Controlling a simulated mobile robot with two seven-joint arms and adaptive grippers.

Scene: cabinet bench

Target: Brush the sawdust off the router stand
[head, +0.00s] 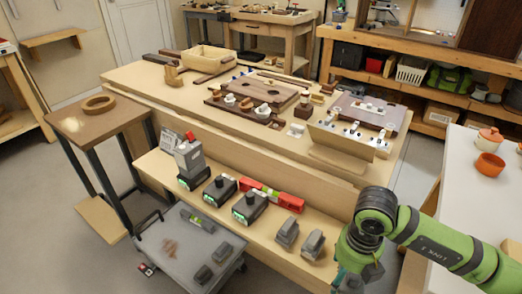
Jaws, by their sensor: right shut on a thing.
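My right gripper (347,281) is at the bottom edge, in front of the bench's lower shelf. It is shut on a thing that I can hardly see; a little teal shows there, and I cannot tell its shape. A stand with dark legs and a brown top (122,112) is at the left, well away from the gripper. A pale patch shows on its top, beside a wooden ring (98,103). A low grey cart (210,226) at the bottom has a brown, dust-like patch (170,246). I cannot tell for sure which one is the router stand. My left gripper is out of view.
The long workbench (150,90) holds wooden parts, a tray and cups. Its lower shelf carries black-and-green tools (250,207), a red level (271,194) and grey blocks (287,232). A white table (470,175) with orange pots stands right. Grey floor is clear at left.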

